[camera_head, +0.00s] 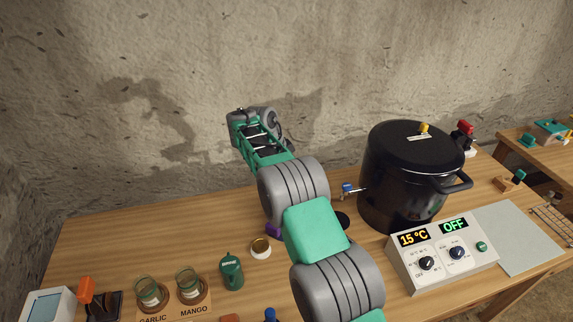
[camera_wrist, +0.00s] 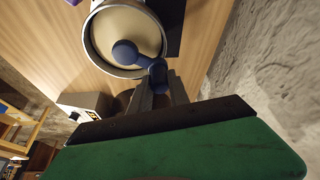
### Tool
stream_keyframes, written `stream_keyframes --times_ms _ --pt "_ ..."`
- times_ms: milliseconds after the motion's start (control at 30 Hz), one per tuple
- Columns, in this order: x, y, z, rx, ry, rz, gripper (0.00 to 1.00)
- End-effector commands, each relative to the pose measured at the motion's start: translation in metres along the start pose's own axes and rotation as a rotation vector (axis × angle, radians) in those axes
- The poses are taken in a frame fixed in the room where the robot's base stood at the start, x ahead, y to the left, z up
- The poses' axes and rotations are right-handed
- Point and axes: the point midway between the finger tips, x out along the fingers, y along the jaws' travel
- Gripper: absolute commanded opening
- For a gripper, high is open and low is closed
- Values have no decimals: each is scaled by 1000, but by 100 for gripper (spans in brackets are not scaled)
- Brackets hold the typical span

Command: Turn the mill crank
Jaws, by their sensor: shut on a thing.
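In the wrist view, the mill (camera_wrist: 96,43) is a round drum with a metal rim and a tan face. Its blue crank (camera_wrist: 125,52) reaches from a rounded hub near the middle of the face to a knob past the rim. My gripper (camera_wrist: 160,88) is shut on the knob end of the crank, with the two dark fingers on either side of it. In the head view, my arm reaches over the table toward the wall. The mill and the crank cannot be made out there, and my fingertips are not clear.
A large black pot (camera_head: 400,165) stands right of my arm, with a control box (camera_head: 440,262) in front reading 15 °C and OFF. Left of my arm are a green canister (camera_head: 231,272), a small round jar (camera_head: 260,248) and two glass jars. The rough wall (camera_head: 130,110) is close behind.

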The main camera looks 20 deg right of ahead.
Motion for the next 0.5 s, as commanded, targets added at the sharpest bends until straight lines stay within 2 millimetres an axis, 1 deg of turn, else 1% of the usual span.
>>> stream_keyframes --times_ms 200,500 --pt "0 2 -4 86 1 31 0" --pt "2 6 -6 152 0 60 0"
